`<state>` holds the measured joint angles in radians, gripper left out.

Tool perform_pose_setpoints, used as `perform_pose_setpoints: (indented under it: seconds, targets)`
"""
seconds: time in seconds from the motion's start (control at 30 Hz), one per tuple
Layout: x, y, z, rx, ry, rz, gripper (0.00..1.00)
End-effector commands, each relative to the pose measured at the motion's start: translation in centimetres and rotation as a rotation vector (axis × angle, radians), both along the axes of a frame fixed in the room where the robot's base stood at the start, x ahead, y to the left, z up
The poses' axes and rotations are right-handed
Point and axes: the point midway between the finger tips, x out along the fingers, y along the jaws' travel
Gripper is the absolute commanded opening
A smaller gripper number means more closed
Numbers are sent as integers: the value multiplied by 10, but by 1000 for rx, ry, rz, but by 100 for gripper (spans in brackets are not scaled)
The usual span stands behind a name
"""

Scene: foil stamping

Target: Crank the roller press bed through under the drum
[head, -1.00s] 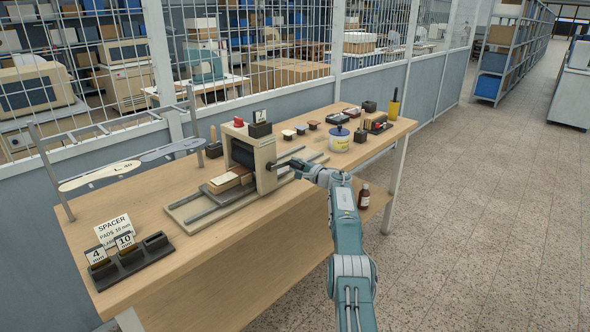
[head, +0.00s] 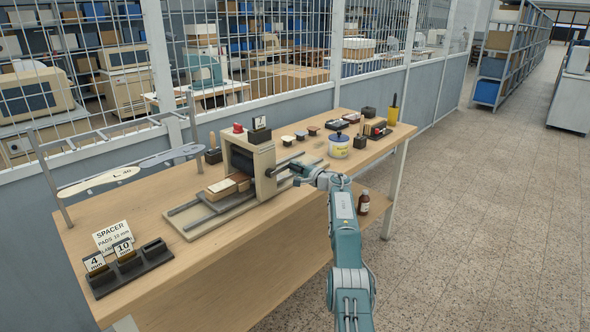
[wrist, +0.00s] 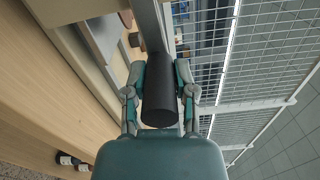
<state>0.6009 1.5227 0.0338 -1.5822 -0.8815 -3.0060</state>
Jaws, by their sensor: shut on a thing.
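The roller press (head: 250,160) stands on the wooden bench, its dark drum (head: 243,158) partly hidden by the near side frame. Its bed (head: 216,205) lies low under the drum, and a tan block (head: 221,188) sits on the bed on the left side of the drum. The crank is on the near right side. My gripper (head: 299,172) is at the crank. In the wrist view my gripper (wrist: 160,82) is shut around the black cylindrical crank handle (wrist: 158,98), one finger on each side. The crank arm (wrist: 148,25) runs up from it.
A spacer rack (head: 130,266) with 4 and 10 labels is at the bench's left front. A white tub (head: 339,146), stamps and a yellow pen cup (head: 391,115) stand to the right. A brown bottle (head: 363,203) is below the bench top. The floor at right is clear.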

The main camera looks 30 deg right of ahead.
Motion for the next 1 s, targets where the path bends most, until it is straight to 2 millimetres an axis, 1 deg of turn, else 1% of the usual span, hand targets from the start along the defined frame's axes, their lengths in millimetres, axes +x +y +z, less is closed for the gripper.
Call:
perform_pose_setpoints:
  seconds: [0.17, 0.2, 0.23, 0.27, 0.67, 0.8, 1.0]
  targets:
    - [-1, -1, 3, 0, -3, -1, 0]
    - [-1, -1, 3, 0, -4, -1, 49]
    - [-1, -1, 3, 0, -3, -1, 62]
    - [-1, -1, 2, 0, -3, -1, 69]
    - [0, 0, -1, 10, 2, 1, 69]
    - [1, 0, -9, 95, 29, 1, 69]
    - [2, 0, -15, 182, 55, 5, 69]
